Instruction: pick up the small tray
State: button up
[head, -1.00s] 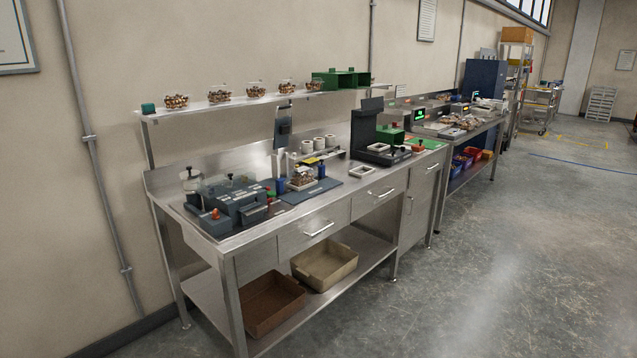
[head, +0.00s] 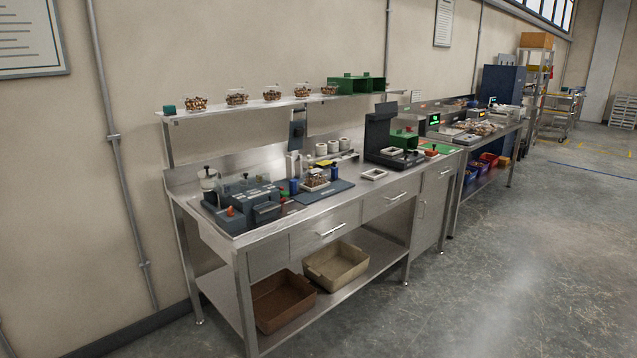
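A small white tray (head: 374,174) lies flat on the steel workbench, between the dark mat and the right end. A second small, pale tray (head: 391,151) rests on the dark machine with an upright back panel. I cannot tell from the view which one the task names. A clear clamshell tray with brown contents (head: 316,177) sits on the dark mat. My gripper is not in view.
The steel workbench (head: 285,228) stands along the wall, with a dark grey machine (head: 240,203) at its left. Several filled clear tubs and a green rack (head: 356,84) are on the shelf above. A brown bin (head: 283,300) and a beige bin (head: 336,262) sit below. The floor at right is clear.

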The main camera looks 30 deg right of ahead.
aim_at(311, 180)
jog(key=u, duration=0.1)
jog(key=i, duration=0.95)
jog(key=z, duration=0.1)
